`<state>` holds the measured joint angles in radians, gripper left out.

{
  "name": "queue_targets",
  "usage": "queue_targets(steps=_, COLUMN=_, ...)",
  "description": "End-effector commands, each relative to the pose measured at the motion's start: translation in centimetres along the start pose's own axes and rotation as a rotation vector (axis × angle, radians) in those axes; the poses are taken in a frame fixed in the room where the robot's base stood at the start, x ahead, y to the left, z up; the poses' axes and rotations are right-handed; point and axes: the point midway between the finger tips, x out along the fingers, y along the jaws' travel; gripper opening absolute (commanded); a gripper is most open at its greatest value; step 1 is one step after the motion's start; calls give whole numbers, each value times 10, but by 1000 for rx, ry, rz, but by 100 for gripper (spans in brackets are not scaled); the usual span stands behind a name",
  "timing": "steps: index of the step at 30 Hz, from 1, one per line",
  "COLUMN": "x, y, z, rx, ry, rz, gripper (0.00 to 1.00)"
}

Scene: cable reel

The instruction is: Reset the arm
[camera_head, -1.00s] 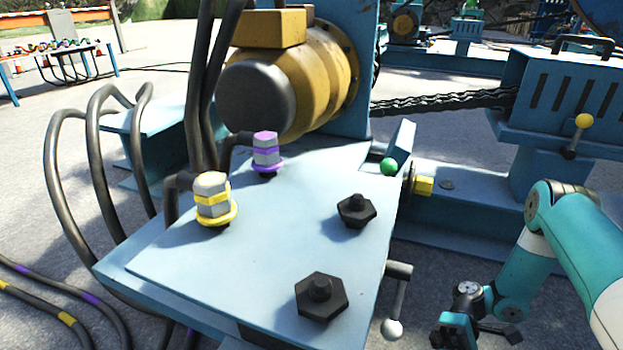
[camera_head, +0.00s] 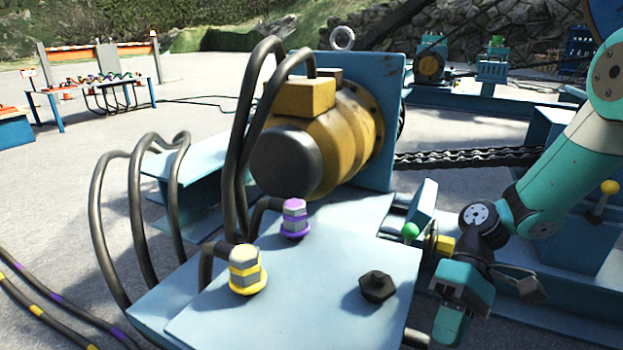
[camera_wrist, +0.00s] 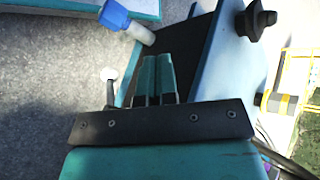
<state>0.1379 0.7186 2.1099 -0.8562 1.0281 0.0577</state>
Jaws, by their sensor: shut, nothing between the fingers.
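My arm is teal and white and hangs down at the right of the head view. My gripper (camera_head: 450,322) is low beside the right edge of the light-blue plate. In the wrist view its two teal fingers (camera_wrist: 154,66) lie together, shut, with nothing held between them. Whether it touches the plate's side cannot be told.
The plate (camera_head: 330,265) bears a yellow-banded connector (camera_head: 246,270), a purple-banded connector (camera_head: 294,218) and a black bolt (camera_head: 377,287). A green knob (camera_head: 410,231) sits near my wrist. A yellow motor (camera_head: 325,140) stands behind. Open paving lies to the left.

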Motion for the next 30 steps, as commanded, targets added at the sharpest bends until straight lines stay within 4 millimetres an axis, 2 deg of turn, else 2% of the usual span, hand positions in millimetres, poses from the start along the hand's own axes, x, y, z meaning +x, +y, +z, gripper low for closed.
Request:
queue_targets(steps=1, x=-15, y=-33, z=13, rx=-26, ry=38, rz=65, gripper=0)
queue_targets(steps=3, x=-24, y=-65, z=27, rx=-56, ry=94, rz=144, gripper=0)
queue_targets(steps=9, x=-40, y=-142, z=72, rx=-163, ry=267, rz=341, gripper=0)
queue_targets(steps=15, x=-44, y=-185, z=110, rx=-257, ry=406, rz=461, gripper=0)
queue_targets(steps=23, x=-47, y=-217, z=149, rx=-362, ry=552, rz=556, gripper=0)
queue_targets(steps=24, x=-57, y=-226, z=153, rx=-353, ry=546, rz=552, gripper=0)
queue_targets(steps=30, x=-84, y=-257, z=171, rx=-350, ry=543, rz=550, gripper=0)
